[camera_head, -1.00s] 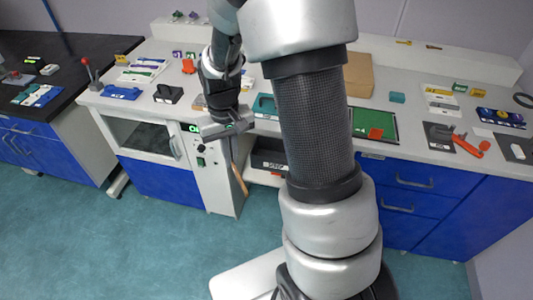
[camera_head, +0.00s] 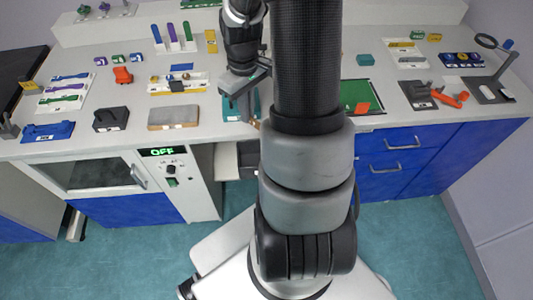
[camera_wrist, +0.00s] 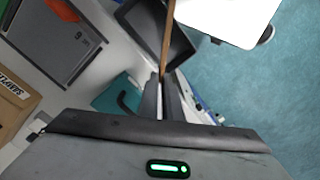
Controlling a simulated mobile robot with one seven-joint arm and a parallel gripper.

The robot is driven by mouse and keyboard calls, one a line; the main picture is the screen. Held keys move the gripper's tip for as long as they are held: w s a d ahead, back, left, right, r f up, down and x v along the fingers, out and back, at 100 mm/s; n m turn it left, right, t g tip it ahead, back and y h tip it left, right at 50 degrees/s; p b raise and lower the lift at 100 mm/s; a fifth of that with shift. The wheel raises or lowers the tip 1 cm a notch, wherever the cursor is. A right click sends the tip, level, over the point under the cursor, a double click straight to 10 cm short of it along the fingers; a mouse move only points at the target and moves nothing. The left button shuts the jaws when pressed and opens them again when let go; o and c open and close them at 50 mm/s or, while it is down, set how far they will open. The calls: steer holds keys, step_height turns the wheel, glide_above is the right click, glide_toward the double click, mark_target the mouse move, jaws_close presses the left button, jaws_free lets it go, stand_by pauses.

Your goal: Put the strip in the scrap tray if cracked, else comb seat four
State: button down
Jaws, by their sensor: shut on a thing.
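My gripper (camera_head: 254,108) is over the front of the bench near its middle, shut on a thin brown strip. In the wrist view the strip (camera_wrist: 167,42) stands up from between the fingers, seen edge-on, so I cannot tell whether it is cracked. In the head view only a small tan end of the strip (camera_head: 255,124) shows beside my arm. A black open tray (camera_wrist: 185,50) lies beyond the strip in the wrist view; no label on it is readable. A white stand with upright blue, purple and green pieces (camera_head: 173,42) is at the back; I cannot tell whether it is the comb.
A teal item (camera_head: 232,108) lies beneath my gripper. A grey-topped block (camera_head: 173,116) and a black block (camera_head: 111,119) stand to its left. A machine with an OFF display (camera_head: 162,152) is under the front edge. A green board (camera_head: 357,94) lies right of my arm.

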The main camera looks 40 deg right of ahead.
steer(key=s+d+f+b, duration=0.3)
steer(key=f+b, duration=0.2)
steer(key=shift+d+f+n, duration=0.3)
steer(key=shift+f, duration=0.1)
steer(key=c, duration=1.9)
jaws_free()
steer(key=shift+o, duration=0.2)
step_height(320, 180, up, 17)
steer(key=p, duration=0.2)
steer(key=shift+r+p, duration=0.2)
steer(key=shift+p, duration=0.2)
